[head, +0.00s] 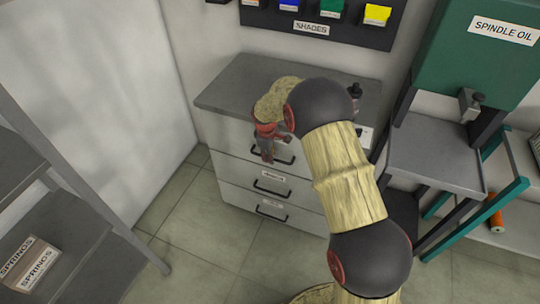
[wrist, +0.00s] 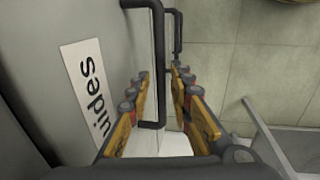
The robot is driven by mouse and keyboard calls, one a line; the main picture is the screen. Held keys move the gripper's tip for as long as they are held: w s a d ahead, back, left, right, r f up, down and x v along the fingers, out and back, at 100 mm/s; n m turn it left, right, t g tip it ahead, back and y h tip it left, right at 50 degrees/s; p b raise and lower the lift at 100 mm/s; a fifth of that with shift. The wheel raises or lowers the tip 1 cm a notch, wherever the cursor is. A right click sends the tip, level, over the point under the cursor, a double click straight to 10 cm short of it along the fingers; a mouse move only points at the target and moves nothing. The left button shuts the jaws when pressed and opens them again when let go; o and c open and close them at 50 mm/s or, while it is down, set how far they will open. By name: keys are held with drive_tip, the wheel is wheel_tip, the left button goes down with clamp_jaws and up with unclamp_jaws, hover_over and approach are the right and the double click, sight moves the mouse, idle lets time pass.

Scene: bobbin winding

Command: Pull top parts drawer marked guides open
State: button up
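The top drawer (head: 232,137) of the grey cabinet looks shut in the head view. Its dark bar handle (head: 285,159) is partly hidden by my gripper (head: 267,153), which is at the drawer front. In the wrist view the label reading "guides" (wrist: 88,95) is on the drawer front at the left. The handle's long bar (wrist: 158,60) lies in the gap between the two fingers of my gripper (wrist: 160,78). The fingers are apart, with a visible gap on each side of the bar.
Two lower drawers with handles (head: 272,188) sit below. The cabinet top (head: 228,92) carries a small dark bottle (head: 355,92). A shelf with a springs box (head: 35,268) stands left; a grey stand (head: 435,160) stands right. The floor (head: 205,225) before the cabinet is clear.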

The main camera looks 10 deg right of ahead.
clamp_jaws()
idle(0.6)
